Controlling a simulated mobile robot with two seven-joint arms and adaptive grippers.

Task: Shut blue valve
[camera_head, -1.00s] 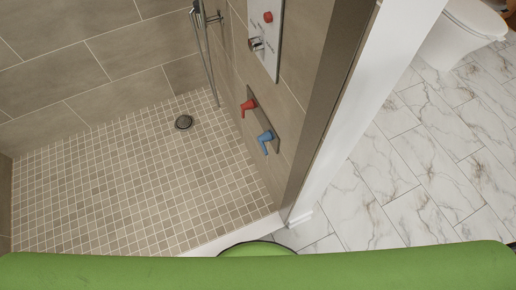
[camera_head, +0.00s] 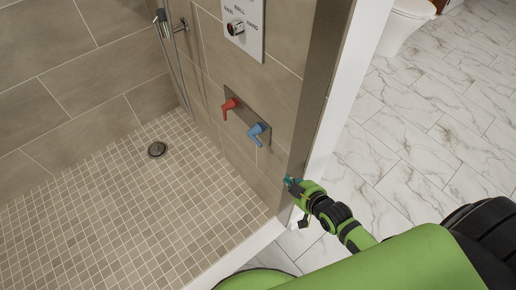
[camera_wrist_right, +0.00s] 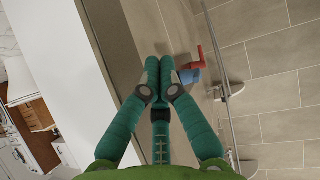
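The blue valve (camera_head: 258,134) is a lever on a metal plate on the tiled shower wall, its handle tilted downward. In the right wrist view the blue handle (camera_wrist_right: 190,75) is beyond and just right of my fingertips. My right gripper (camera_head: 291,182) is below and right of it in the head view, by the shower's edge wall, apart from the valve. In the right wrist view its teal fingers (camera_wrist_right: 160,68) come together at the tips with nothing between them. My left gripper is not in view.
A red valve lever (camera_head: 230,108) is beside the blue one on the same metal plate (camera_head: 245,118). A shower control panel (camera_head: 244,27) is above. The wall end with white trim (camera_head: 345,85) stands close to my right gripper. The shower floor (camera_head: 130,215) is clear.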

